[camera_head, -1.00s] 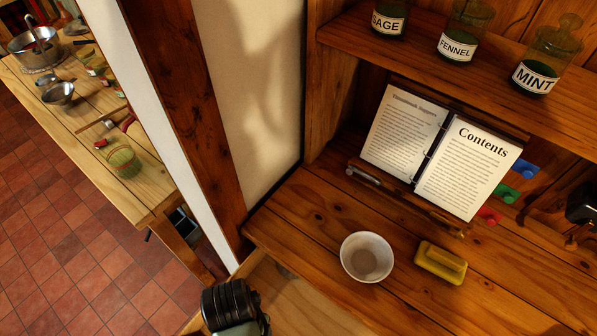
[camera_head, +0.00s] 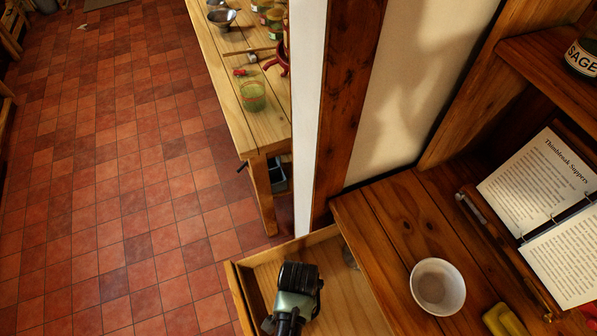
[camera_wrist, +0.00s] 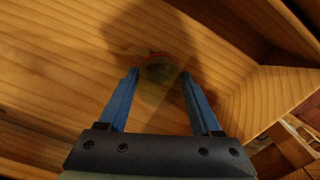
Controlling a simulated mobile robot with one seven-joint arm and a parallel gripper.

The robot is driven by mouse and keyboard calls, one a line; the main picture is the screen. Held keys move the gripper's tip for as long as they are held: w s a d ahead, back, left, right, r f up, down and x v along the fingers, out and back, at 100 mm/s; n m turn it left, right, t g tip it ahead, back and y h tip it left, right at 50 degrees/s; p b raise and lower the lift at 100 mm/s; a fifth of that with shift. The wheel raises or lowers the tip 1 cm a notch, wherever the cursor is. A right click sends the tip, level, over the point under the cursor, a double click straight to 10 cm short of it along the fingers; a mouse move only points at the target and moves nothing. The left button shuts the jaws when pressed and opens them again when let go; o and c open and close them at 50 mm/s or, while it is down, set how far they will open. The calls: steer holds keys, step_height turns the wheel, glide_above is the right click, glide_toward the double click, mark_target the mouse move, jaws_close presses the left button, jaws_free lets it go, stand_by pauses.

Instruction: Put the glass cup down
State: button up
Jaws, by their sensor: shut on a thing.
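In the wrist view, my gripper (camera_wrist: 161,75) has its two blue fingers on either side of a see-through round thing, the glass cup (camera_wrist: 158,84), and is shut on it. The cup is faint and shaded against the wood, and its lower outline is hard to make out. In the head view, my black and green wrist is over the open wooden drawer (camera_head: 262,268); the fingers are hidden there. I cannot tell whether the cup touches the drawer floor.
A white bowl (camera_head: 438,287), a yellow block (camera_head: 503,320) and an open recipe book (camera_head: 535,180) are on the desk beside the drawer. A green glass (camera_head: 253,96) stands on a pine table (camera_head: 235,125) beyond the wall. Tiled floor lies open at left.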

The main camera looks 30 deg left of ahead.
steer(key=shift+f, duration=0.2)
steer(key=o, duration=1.4)
step_height(320, 180, up, 12)
steer(key=p, duration=0.1)
steer(key=shift+r, duration=0.25)
